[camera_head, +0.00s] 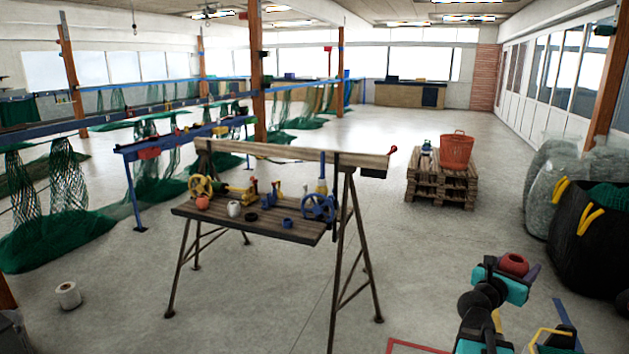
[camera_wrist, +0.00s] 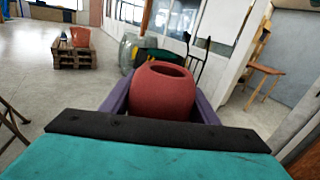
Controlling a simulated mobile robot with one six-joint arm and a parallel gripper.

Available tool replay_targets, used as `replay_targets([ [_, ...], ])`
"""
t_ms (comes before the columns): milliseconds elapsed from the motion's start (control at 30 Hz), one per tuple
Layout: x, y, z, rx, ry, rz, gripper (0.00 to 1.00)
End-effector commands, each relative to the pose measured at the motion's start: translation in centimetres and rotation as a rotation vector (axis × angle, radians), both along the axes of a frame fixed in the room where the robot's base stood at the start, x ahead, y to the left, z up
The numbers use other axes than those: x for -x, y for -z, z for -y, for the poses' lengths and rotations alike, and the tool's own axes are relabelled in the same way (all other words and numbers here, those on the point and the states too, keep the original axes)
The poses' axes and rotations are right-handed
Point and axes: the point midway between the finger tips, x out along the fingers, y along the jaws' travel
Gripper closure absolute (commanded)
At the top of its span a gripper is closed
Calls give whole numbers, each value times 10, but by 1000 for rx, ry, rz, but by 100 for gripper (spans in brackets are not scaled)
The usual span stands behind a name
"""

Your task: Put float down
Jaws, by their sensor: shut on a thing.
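The float (camera_wrist: 162,90) is a dull red, barrel-shaped piece with a dark hole in its top. My gripper (camera_wrist: 160,100) is shut on it, with a purple finger on each side. In the head view the float (camera_head: 513,263) is held in the air at the lower right, above open floor and apart from every surface. The lower part of the float is hidden behind the gripper body in the wrist view.
A trestle workbench (camera_head: 285,231) with tools, an orange ball and rope wheels stands left of centre. A pallet stack (camera_head: 437,185) carries a red basket (camera_head: 456,151). Black and clear bags (camera_head: 575,250) stand at right. Green nets (camera_head: 60,235) hang left. Floor between is clear.

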Motion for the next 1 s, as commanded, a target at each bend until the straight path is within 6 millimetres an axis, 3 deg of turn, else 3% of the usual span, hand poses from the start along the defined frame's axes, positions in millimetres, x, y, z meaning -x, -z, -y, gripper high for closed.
replay_targets([
  [767,-1,0,-1,0,-2,0,70],
  [1000,-11,1,-8,1,-52,-2,70],
])
